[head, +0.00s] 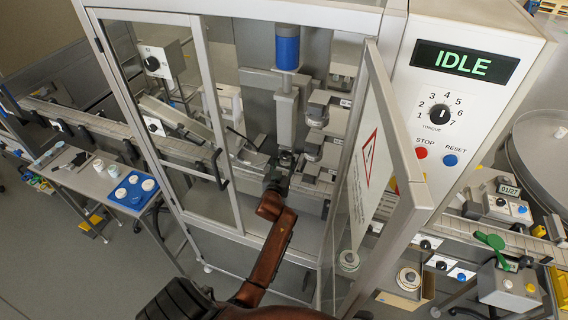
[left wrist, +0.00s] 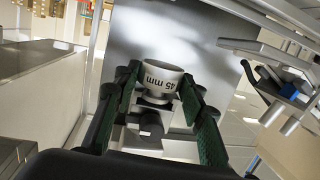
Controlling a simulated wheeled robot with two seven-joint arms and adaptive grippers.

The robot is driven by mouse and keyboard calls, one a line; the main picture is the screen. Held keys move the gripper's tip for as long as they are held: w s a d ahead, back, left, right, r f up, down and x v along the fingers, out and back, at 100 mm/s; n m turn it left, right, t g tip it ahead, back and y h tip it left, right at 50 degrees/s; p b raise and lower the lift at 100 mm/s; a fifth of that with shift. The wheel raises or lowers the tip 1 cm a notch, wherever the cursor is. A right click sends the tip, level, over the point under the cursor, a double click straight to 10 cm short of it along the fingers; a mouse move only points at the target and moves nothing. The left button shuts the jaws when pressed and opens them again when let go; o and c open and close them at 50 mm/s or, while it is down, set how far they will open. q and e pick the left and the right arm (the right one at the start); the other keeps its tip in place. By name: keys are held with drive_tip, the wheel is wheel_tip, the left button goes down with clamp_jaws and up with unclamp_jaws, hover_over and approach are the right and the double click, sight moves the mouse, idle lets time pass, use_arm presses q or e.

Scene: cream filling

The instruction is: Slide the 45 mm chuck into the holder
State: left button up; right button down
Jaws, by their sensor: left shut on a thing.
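In the head view my left gripper (head: 279,176) is inside the machine cabinet, below the blue-topped spindle column (head: 287,50). The chuck is too small and dark there to make out clearly. A grey block with a dark knob (left wrist: 150,124) shows below the chuck in the left wrist view. I cannot tell which part is the holder, or whether the chuck touches it. My right gripper is not in view.
The cabinet's glass door (head: 372,160) stands open to the right of my arm. Grey parts with labels sit on a stepped rack (head: 318,105) right of the spindle. A conveyor (head: 95,122) runs in from the left. The control panel (head: 462,62) reads IDLE.

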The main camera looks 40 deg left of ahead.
use_arm(q)
drive_tip(key=shift+w+r, duration=0.2)
drive_tip(key=shift+r, duration=0.3)
drive_tip(key=shift+w+r, duration=0.2)
drive_tip(key=shift+r, duration=0.3)
drive_tip(key=shift+a, duration=0.1)
drive_tip(key=o, duration=1.2)
drive_tip(key=shift+w+f, duration=0.15)
drive_tip(key=shift+w, duration=0.1)
drive_tip(key=shift+o, duration=0.2)
drive_tip(key=shift+s, duration=0.15)
drive_tip(key=f+v, duration=0.1)
drive_tip(key=v, duration=1)
drive_tip(key=shift+s+f, duration=0.15)
drive_tip(key=shift+s, duration=0.3)
